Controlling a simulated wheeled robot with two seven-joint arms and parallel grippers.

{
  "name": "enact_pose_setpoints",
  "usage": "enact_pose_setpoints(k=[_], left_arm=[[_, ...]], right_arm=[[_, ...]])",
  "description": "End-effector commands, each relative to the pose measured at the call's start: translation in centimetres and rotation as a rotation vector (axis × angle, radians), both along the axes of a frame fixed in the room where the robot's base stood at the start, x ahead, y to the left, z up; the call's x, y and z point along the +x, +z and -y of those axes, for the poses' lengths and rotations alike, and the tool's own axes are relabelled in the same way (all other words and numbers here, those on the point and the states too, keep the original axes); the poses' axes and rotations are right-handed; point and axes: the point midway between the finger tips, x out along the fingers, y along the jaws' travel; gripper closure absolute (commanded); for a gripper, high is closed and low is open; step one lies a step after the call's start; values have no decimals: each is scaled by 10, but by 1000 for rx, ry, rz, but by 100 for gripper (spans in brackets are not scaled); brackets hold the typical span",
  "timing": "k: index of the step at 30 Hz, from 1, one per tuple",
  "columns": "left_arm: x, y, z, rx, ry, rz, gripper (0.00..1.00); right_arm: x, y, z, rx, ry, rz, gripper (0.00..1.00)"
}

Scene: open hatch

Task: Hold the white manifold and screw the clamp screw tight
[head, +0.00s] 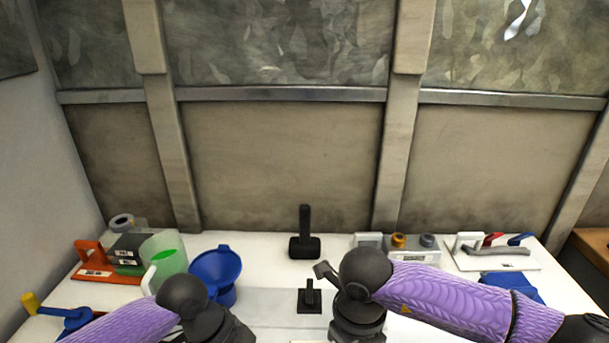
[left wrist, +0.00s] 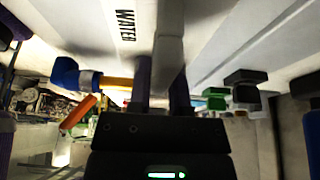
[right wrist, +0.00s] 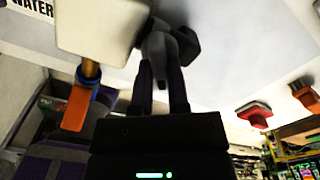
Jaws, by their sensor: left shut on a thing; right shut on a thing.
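In the left wrist view my left gripper (left wrist: 162,90) is shut on an upright white part, the white manifold (left wrist: 168,45). A brass pipe (left wrist: 116,83), a blue knob and an orange lever show to its left. In the right wrist view a white block (right wrist: 98,30), apparently the manifold, stands left of my right gripper (right wrist: 160,80). A brass stub, blue collar and orange lever hang below it. The right fingers are shut on a small grey piece, seemingly the clamp screw (right wrist: 157,50). A dark part sits behind it. The head view hides both fingertip pairs and the manifold.
In the head view a blue funnel (head: 215,268) and clear jug (head: 165,256) stand at left. A black upright tool (head: 304,240) and a small black bracket (head: 309,299) stand centrally. A grey box (head: 412,250) and white tool board (head: 498,257) lie right. A wall closes the back.

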Motion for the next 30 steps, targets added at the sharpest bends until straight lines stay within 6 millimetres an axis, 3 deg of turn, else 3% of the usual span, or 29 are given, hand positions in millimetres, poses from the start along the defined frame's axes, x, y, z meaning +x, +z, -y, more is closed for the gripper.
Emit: enact_pose_setpoints(k=[4, 11, 17, 30], left_arm=[[0, 0, 1, -2, -1, -1, 100], [0, 0, 1, -2, -1, -1, 100], [0, 0, 1, -2, -1, -1, 100], [0, 0, 1, -2, -1, -1, 100]], right_arm=[[-1, -1, 0, -2, -233, -5, 100], [-1, -1, 0, -3, -268, -4, 100], [-1, -1, -1, -2, -549, -9, 100], [-1, -1, -1, -3, -631, -9, 100]])
